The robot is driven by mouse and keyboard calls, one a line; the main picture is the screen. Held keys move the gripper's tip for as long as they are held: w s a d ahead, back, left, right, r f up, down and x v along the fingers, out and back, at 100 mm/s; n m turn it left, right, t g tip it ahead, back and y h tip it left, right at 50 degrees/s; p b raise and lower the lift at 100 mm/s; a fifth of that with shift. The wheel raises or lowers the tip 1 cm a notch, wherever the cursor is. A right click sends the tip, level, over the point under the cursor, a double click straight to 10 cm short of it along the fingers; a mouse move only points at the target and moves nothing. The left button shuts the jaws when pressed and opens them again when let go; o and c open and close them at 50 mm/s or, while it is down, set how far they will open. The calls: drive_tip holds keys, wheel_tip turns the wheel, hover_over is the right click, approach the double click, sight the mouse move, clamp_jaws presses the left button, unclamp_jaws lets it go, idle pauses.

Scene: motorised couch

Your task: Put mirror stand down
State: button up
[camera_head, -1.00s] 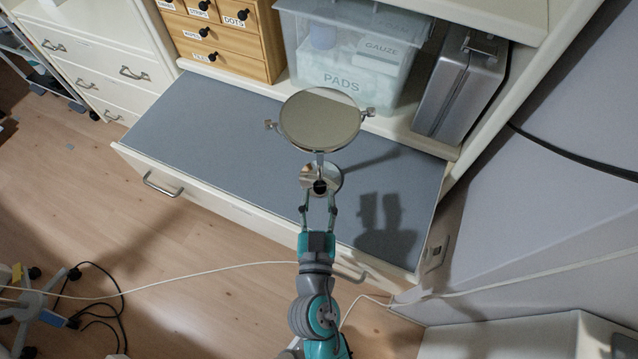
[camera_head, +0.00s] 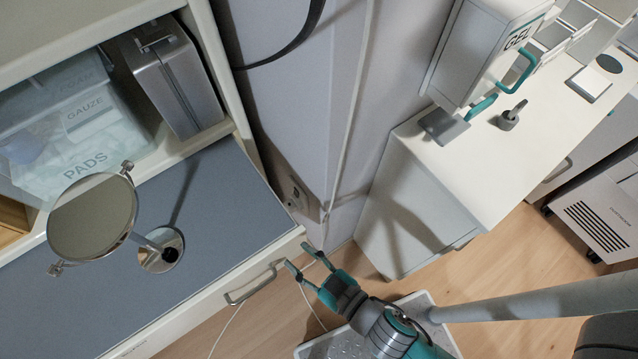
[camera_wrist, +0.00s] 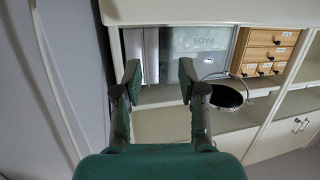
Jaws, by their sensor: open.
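The mirror stand has a round tilted mirror (camera_head: 92,217) in a frame with side knobs, on a short stem and a round shiny base (camera_head: 161,249). It stands upright on the grey-blue pull-out surface (camera_head: 225,195) at the left of the head view. In the wrist view the mirror (camera_wrist: 227,96) shows as a dark oval right of my fingers. My gripper (camera_head: 304,265) is open and empty, beyond the surface's right front corner and apart from the stand. In the wrist view my open fingers (camera_wrist: 158,80) have nothing between them.
A clear bin labelled PADS (camera_head: 80,130) and a silver case (camera_head: 172,80) stand behind the surface. A drawer handle (camera_head: 252,284) juts from its front. A white cabinet (camera_head: 430,200) carries a GEL dispenser (camera_head: 490,50) at right. A white cable hangs near my gripper.

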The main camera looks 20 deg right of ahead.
drive_tip(key=s+d+r+m+h, duration=0.2)
drive_tip(key=s+d+r+h, duration=0.1)
drive_tip(key=s+d, duration=0.4)
drive_tip(key=s+d+r+m+h, duration=0.3)
drive_tip(key=s+d+r, duration=0.1)
drive_tip(key=s+d, duration=0.3)
drive_tip(key=shift+s+d+m+t+h, duration=0.2)
drive_tip(key=shift+s+m+t+h, duration=0.15)
drive_tip(key=shift+s, duration=0.25)
